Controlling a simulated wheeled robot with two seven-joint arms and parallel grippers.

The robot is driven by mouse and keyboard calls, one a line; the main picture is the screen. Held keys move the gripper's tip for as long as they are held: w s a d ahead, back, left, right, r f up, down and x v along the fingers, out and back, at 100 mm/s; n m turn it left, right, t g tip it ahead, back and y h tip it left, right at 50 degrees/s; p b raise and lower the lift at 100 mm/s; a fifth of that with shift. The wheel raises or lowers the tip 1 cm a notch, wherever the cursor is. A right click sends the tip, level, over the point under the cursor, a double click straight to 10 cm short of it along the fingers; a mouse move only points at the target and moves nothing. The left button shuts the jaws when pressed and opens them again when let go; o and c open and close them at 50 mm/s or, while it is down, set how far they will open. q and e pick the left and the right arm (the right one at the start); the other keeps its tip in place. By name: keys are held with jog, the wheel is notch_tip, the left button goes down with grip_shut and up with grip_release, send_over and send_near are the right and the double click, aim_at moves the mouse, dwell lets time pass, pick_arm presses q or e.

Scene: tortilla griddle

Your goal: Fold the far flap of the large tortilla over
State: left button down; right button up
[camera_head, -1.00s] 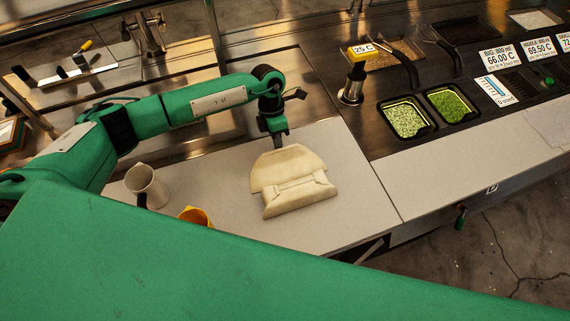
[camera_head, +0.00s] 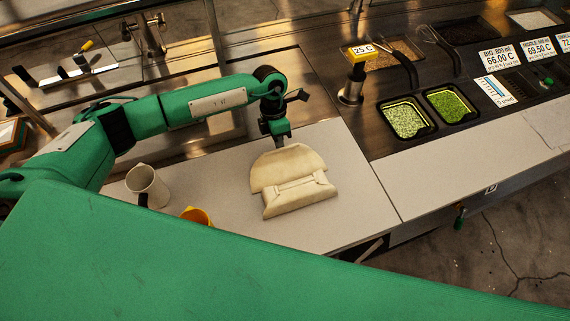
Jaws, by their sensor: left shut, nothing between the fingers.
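The large tortilla (camera_head: 287,165) lies on the pale counter board in the middle of the head view. Its near part and sides are folded inward into a flat bundle, and its rounded far flap lies open toward the back. My left gripper (camera_head: 280,143) points down at the far edge of that flap. It is shut with nothing in it; whether its tips touch the tortilla is hard to tell. My right gripper is not in view.
A white mug (camera_head: 148,187) and a yellow cup (camera_head: 196,216) stand left of the tortilla. Two trays of green filling (camera_head: 407,119) (camera_head: 452,104) sit in the counter at right. The pale board (camera_head: 350,205) is clear right of the tortilla.

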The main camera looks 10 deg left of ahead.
pick_arm(q)
jog(key=shift+s+d, duration=0.15)
jog(key=shift+s, duration=0.05)
jog(key=shift+r, duration=0.1)
